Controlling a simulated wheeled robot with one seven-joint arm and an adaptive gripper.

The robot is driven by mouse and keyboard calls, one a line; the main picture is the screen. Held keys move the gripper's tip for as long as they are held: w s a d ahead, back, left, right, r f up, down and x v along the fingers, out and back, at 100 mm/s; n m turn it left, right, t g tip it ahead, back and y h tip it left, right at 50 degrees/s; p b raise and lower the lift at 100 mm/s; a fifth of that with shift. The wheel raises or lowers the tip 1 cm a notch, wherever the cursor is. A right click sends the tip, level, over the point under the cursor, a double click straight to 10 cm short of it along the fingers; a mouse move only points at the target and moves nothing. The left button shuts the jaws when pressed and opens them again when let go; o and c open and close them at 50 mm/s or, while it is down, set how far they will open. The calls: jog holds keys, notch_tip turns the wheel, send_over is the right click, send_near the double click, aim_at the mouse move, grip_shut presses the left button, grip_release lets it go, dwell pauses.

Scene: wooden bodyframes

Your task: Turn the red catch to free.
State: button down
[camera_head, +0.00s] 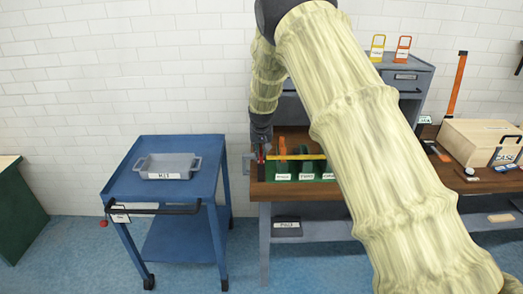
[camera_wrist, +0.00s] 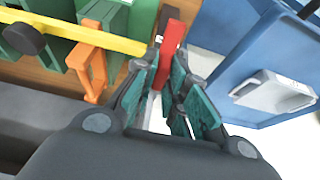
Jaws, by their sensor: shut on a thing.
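The red catch (camera_wrist: 171,48) stands between the fingers of my gripper (camera_wrist: 167,76) in the wrist view. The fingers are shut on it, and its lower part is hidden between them. In the head view my gripper (camera_head: 261,142) is at the left end of the workbench, and only a thin strip of the red catch (camera_head: 259,154) shows. A yellow bar (camera_wrist: 75,32) runs from the left to beside the catch. I cannot tell whether the bar touches it.
A blue cart (camera_head: 190,208) with a grey tray (camera_head: 151,162) stands left of the workbench (camera_head: 290,190). A wooden box (camera_head: 478,137) sits at the bench's right.

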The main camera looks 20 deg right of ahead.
aim_at(261, 162)
jog(key=shift+w+r, duration=0.1)
jog(key=shift+r, duration=0.05)
jog(key=c, duration=1.5)
grip_release()
jog(key=v, duration=1.1)
jog(key=shift+s+a+r, duration=0.1)
jog(key=shift+s+r, duration=0.2)
